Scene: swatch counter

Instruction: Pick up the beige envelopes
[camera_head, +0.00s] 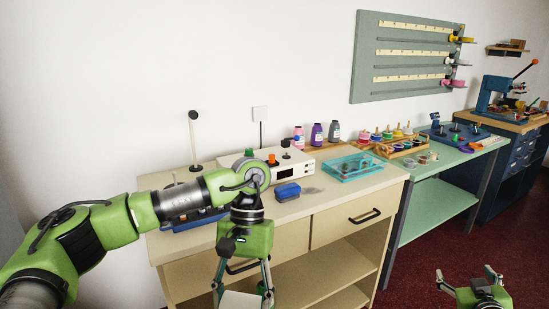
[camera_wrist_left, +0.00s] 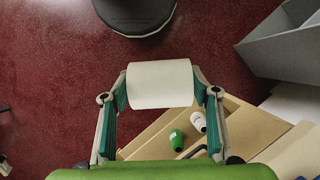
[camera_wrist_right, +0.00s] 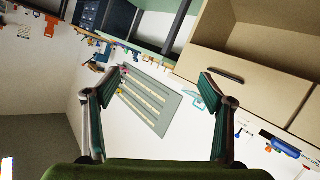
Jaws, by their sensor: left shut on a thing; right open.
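My left gripper (camera_head: 243,292) is in front of the cream counter, pointing down. It is shut on a pale cream object (camera_head: 239,300). In the left wrist view this object (camera_wrist_left: 160,84) has a smooth face and curved ends, and it spans between the two fingers. I cannot tell whether it is the envelopes. My right gripper (camera_head: 468,279) is open and empty over the red floor at the lower right. Its spread fingers show in the right wrist view (camera_wrist_right: 159,88). No other beige envelopes can be made out.
The cream counter (camera_head: 350,195) carries a white device (camera_head: 302,172), a blue box (camera_head: 287,191) and a teal tray (camera_head: 352,168). A green table (camera_head: 445,165) stands to its right. In the left wrist view, green (camera_wrist_left: 176,140) and white (camera_wrist_left: 198,122) bottles lie below. Red floor (camera_head: 420,250) is free.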

